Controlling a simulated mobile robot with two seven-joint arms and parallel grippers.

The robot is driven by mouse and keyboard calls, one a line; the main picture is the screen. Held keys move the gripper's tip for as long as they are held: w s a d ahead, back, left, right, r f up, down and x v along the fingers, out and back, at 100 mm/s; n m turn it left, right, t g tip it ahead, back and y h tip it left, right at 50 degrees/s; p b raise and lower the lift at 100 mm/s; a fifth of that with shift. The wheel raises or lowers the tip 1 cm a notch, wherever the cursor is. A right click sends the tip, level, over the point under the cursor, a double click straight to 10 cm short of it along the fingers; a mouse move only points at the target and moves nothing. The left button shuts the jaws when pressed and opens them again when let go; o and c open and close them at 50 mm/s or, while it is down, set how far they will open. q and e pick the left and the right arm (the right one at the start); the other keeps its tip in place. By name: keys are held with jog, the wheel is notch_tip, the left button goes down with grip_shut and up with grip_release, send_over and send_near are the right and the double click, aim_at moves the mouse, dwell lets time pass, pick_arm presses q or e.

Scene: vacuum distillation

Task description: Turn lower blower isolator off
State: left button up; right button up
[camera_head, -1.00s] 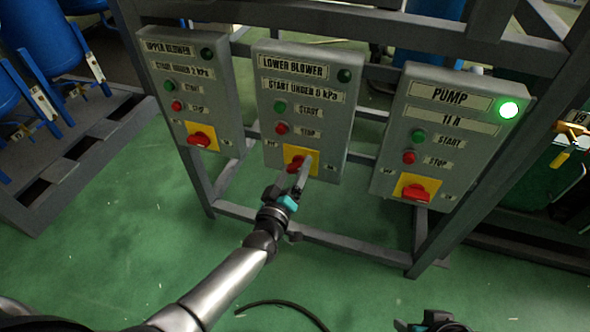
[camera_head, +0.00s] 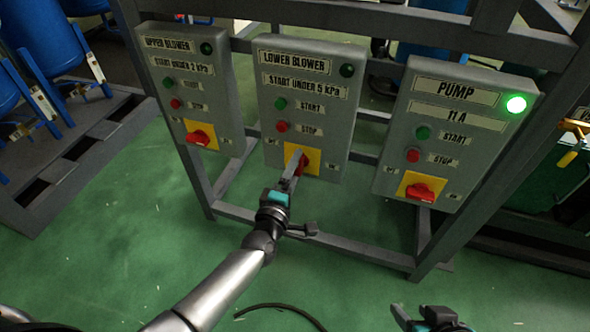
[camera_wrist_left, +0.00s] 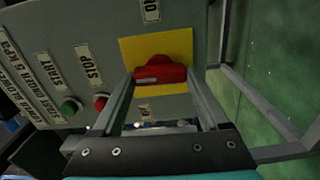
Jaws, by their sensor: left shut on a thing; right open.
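The lower blower box (camera_head: 330,112) is the middle of three grey boxes; its lamp is dark. Its isolator has a yellow plate (camera_head: 313,162) and a red handle (camera_wrist_left: 160,73). My left gripper (camera_head: 293,168) is shut on this handle, with a finger on each side in the left wrist view. The handle lies along the box's upright direction there, crosswise to the neighbouring handles. In the head view the fingers hide much of it. My right gripper (camera_head: 420,318) is open and empty at the bottom edge, away from the boxes.
The upper blower box (camera_head: 187,88) stands left with a red isolator handle (camera_head: 203,137). The pump box (camera_head: 455,130) stands right with a lit green lamp (camera_head: 515,104) and a red handle (camera_head: 420,192). A grey frame carries the boxes.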

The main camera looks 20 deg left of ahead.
pick_arm(q)
jog(key=shift+f+n, duration=0.1)
jog(key=shift+n, duration=0.2)
pick_arm(e)
jog(key=shift+w+a, duration=0.2)
jog(key=shift+a, duration=0.05)
pick_arm(q)
jog(key=o, duration=1.2)
jog(key=shift+o, duration=0.2)
jog(key=s+p, duration=0.4)
jog(key=s, duration=1.1)
jog(key=shift+s+a, duration=0.15)
jog(key=shift+a, duration=0.1)
pick_arm(e)
notch_tip(320, 180, down, 6)
jog(key=s+d+g+h, duration=0.1)
jog(key=s+d+g, duration=0.1)
jog(key=shift+s+d+g, duration=0.3)
jog(key=shift+s+g, duration=0.05)
jog(key=shift+g, duration=0.05)
